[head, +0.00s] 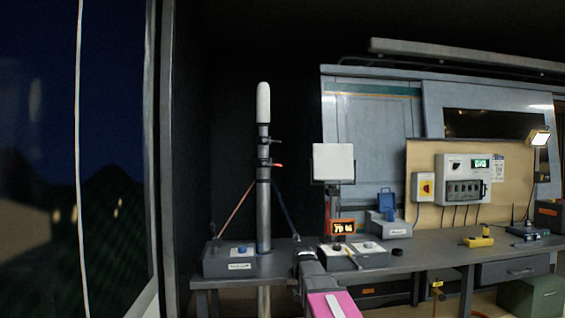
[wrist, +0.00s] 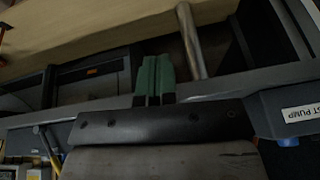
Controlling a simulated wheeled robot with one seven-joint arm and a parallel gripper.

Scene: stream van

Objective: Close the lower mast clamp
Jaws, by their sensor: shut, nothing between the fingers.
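The mast (head: 264,215) is a grey metal pole with a white rounded top, standing upright at the bench's left part. The lower mast clamp (head: 264,163) is a dark collar with a red-tipped lever (head: 279,165) sticking out to the right. The upper clamp (head: 264,141) sits just above it with a dark lever. My gripper (wrist: 153,62) has green fingertips pressed together, with nothing between them. In the wrist view it is beside a metal pole (wrist: 190,40), apart in the picture. My gripper's fingers cannot be made out in the head view; the clamps are not seen in the wrist view.
A grey box (head: 230,262) stands left of the mast on the bench (head: 430,252); a box labelled "…ST PUMP" (wrist: 290,112) is at the wrist view's right. Two slanted stays (head: 237,213) flank the mast.

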